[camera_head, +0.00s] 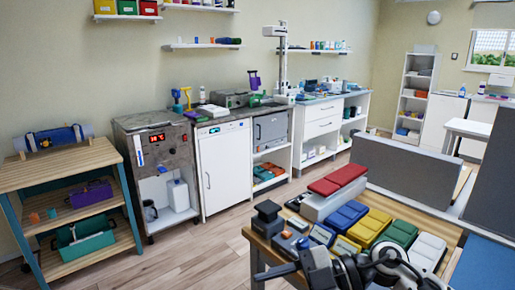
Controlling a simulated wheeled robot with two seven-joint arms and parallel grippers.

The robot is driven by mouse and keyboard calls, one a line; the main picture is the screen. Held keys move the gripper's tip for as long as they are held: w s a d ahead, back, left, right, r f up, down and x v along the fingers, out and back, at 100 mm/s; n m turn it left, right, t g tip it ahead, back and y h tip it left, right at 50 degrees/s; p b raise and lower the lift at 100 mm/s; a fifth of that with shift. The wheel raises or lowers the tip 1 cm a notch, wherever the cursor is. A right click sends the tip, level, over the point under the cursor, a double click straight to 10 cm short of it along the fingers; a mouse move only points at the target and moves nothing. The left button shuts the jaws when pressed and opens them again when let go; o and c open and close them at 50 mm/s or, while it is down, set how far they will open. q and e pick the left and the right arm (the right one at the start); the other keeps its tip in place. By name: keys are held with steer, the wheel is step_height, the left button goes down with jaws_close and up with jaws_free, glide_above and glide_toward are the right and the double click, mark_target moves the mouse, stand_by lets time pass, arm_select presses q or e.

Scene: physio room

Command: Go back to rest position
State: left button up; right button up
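The task names no object of its own.
A wooden shelf cart (70,163) stands left. A grey partition (404,172) stands behind the table. Wooden floor (190,255) is clear in front of the counters.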

steer(key=s+d+f+m+t+h, duration=0.1)
steer(key=d+f+m+t+h, duration=0.4)
steer(key=f+m+t, duration=0.4)
steer(key=s+d+f+m+t+h, duration=0.2)
steer(key=d+f+m+t+h, duration=0.4)
steer(key=m, duration=0.6)
steer(key=s+f+m+g+h, duration=0.1)
steer(key=s+f+g, duration=0.2)
steer(key=s+f, duration=0.4)
steer(key=shift+s+d+f, duration=0.3)
steer(key=shift+s+f, duration=0.05)
steer(key=shift+s, duration=0.5)
